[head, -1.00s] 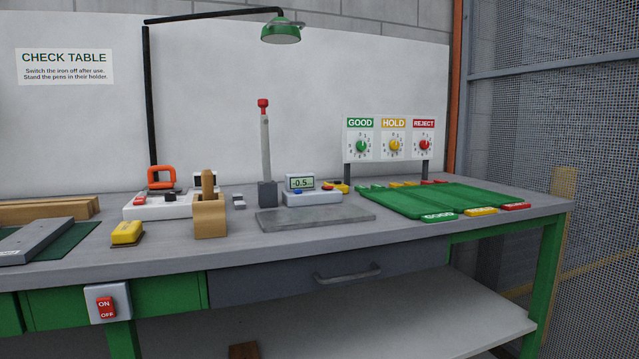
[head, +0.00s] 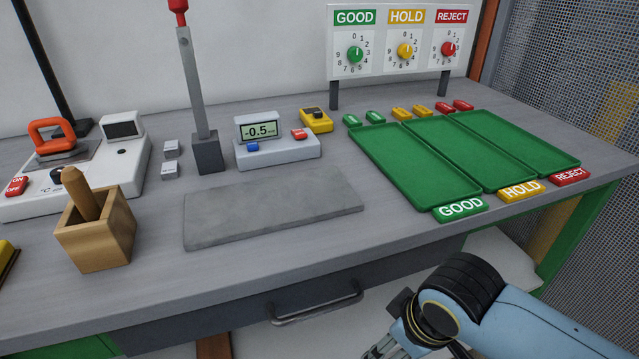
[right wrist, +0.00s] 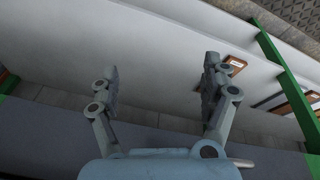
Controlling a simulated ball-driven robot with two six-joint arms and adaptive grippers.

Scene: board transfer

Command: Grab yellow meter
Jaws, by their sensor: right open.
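The yellow meter (head: 316,120), small with a dark patch on top, lies on the grey table behind the right end of the white display unit (head: 278,150). It is left of the green trays. My right gripper (head: 382,347) is low at the bottom of the head view, in front of the table edge and well away from the meter. In the right wrist view its two fingers (right wrist: 162,75) are spread apart with nothing between them. The meter is not visible in that view. My left gripper is not in view.
Green trays (head: 408,168) labelled GOOD, HOLD and REJECT lie at the right, below a dial panel (head: 400,45). A grey slab (head: 270,205) lies in front of the display unit. An upright post (head: 198,90) and wooden holder (head: 97,235) stand left. A drawer handle (head: 318,305) juts out.

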